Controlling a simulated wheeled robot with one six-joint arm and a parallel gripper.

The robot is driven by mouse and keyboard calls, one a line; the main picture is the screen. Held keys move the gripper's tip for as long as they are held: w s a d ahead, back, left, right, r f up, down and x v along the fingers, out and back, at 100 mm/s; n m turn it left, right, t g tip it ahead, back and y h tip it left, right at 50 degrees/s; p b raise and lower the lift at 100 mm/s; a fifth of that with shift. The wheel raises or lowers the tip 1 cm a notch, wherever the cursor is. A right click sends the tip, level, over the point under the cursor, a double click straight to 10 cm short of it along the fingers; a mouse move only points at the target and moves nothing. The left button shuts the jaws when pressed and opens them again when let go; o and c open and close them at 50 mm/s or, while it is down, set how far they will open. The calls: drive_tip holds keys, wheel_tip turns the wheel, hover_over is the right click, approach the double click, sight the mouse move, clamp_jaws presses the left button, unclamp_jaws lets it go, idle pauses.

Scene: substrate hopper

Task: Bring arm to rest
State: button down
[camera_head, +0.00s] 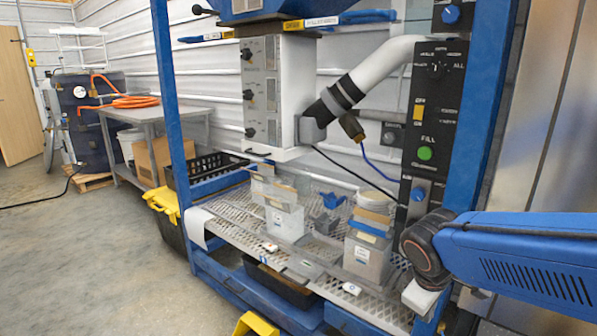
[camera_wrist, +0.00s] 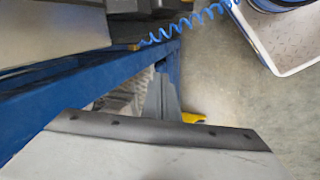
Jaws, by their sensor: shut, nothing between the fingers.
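My blue arm (camera_head: 525,255) reaches in from the right edge in the head view. Its dark round joint (camera_head: 425,250) is in front of the blue frame's right post. In the wrist view my gripper (camera_wrist: 161,80) shows as a grey tapered shape beyond a wide pale plate. Its fingers are together, with nothing seen between them. The gripper points past the blue frame beam (camera_wrist: 130,83), and the floor is visible beyond. I cannot make out the fingertips in the head view.
A perforated metal shelf (camera_head: 237,233) holds tubs, including a grey one (camera_head: 366,258). The control panel (camera_head: 434,120) has a green button. A blue coiled hose (camera_wrist: 190,22) and a pale-rimmed tray (camera_wrist: 268,58) are near the wrist.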

drive_tip(key=s+r+m+t+y, duration=0.1)
drive_tip(key=s+r+m+y, duration=0.1)
drive_tip(key=s+m, duration=0.5)
drive_tip(key=shift+s+d+r+m+t+y, duration=0.35)
drive_tip(key=shift+s+r, duration=0.3)
drive_tip(key=shift+s, duration=1.5)
